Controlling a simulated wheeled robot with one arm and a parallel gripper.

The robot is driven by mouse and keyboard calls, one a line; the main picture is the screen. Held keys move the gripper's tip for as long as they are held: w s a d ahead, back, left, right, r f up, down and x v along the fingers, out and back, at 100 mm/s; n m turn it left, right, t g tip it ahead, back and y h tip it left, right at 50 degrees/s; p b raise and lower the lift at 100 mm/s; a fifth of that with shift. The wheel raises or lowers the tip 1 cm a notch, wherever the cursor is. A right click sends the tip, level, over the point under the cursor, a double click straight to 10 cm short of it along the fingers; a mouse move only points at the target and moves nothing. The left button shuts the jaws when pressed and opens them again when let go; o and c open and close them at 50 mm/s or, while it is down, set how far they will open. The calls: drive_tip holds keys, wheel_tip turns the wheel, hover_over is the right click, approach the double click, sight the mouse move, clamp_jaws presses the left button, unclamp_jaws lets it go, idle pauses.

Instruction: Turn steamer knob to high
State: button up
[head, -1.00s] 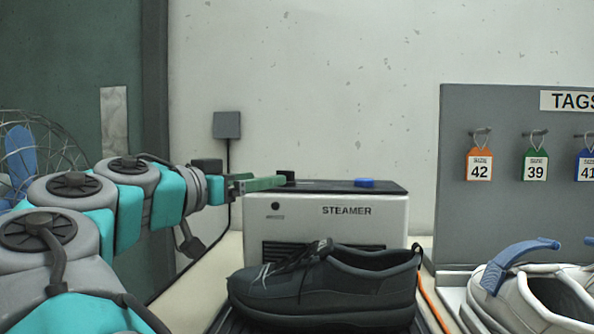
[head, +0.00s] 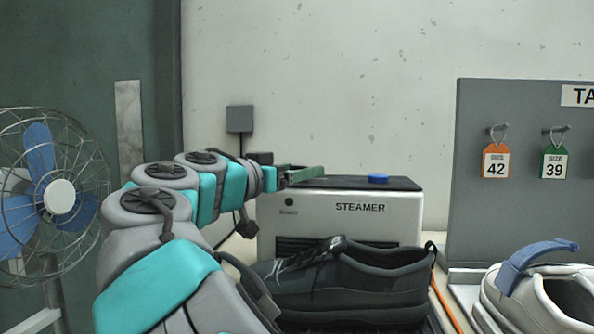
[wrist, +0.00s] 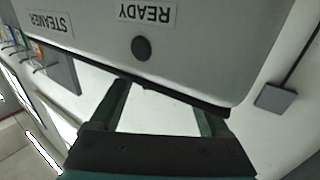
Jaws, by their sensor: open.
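The steamer (head: 395,213) is a pale grey box with a dark top, behind the dark shoe. A low blue knob-like piece (head: 377,178) sits on its top, right of the middle. A dark round spot (head: 289,202) is on its front at upper left; the wrist view shows it (wrist: 141,48) beside a READY label, upside down. My gripper (head: 314,172) is open and empty, its green fingers at the left part of the steamer's top, left of the blue piece and apart from it. The blue piece is not visible in the wrist view. Any setting marks are not readable.
A dark shoe (head: 350,288) stands in front of the steamer. A tag board (head: 500,215) and a white shoe with a blue strap (head: 535,262) are at right. A wire-cage fan (head: 60,195) stands at left. The wall above the steamer is clear.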

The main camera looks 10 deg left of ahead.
clamp_jaws()
idle(0.5)
drive_tip(key=shift+w+r+m+g+h, duration=0.1)
drive_tip(key=shift+r+m+g+h, duration=0.2)
drive_tip(key=shift+m+h, duration=0.3)
drive_tip(key=shift+a+f+h, duration=0.1)
drive_tip(key=shift+f+h, duration=0.2)
drive_tip(key=shift+f, duration=0.05)
unclamp_jaws()
drive_tip(key=v, duration=0.8)
drive_tip(key=shift+b, duration=0.35)
drive_tip(key=shift+r, duration=0.15)
